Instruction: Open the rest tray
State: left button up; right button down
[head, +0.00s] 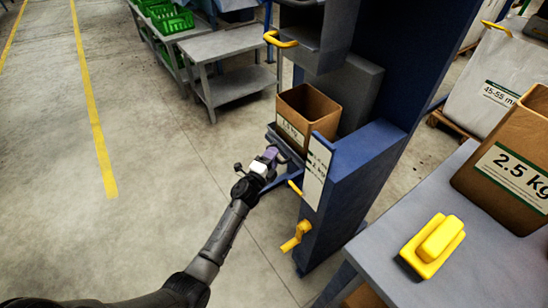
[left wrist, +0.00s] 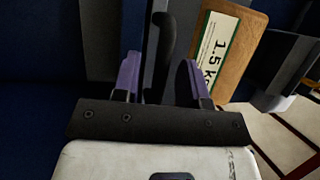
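My left gripper (head: 270,154) has purple fingers and reaches in beside the blue machine, just in front of a dark tray-like ledge (head: 285,141) under a cardboard box (head: 313,103). I cannot tell for sure which part is the rest tray. In the left wrist view, the gripper's two purple fingers (left wrist: 159,72) stand apart, with a dark upright bar and a black curved handle-like part (left wrist: 168,38) between or just behind them. Contact cannot be made out. The box, labelled 1.5 kg, also shows there (left wrist: 248,42). My right gripper is out of view.
The blue machine (head: 355,165) has a yellow handle above (head: 281,40) and a yellow crank (head: 296,236) low in front. Floor at left is clear.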

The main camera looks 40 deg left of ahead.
pick_arm(q)
jog(key=shift+w+a+r, duration=0.1)
jog(key=shift+w, duration=0.4)
jog(key=shift+c, duration=0.2)
grip_shut()
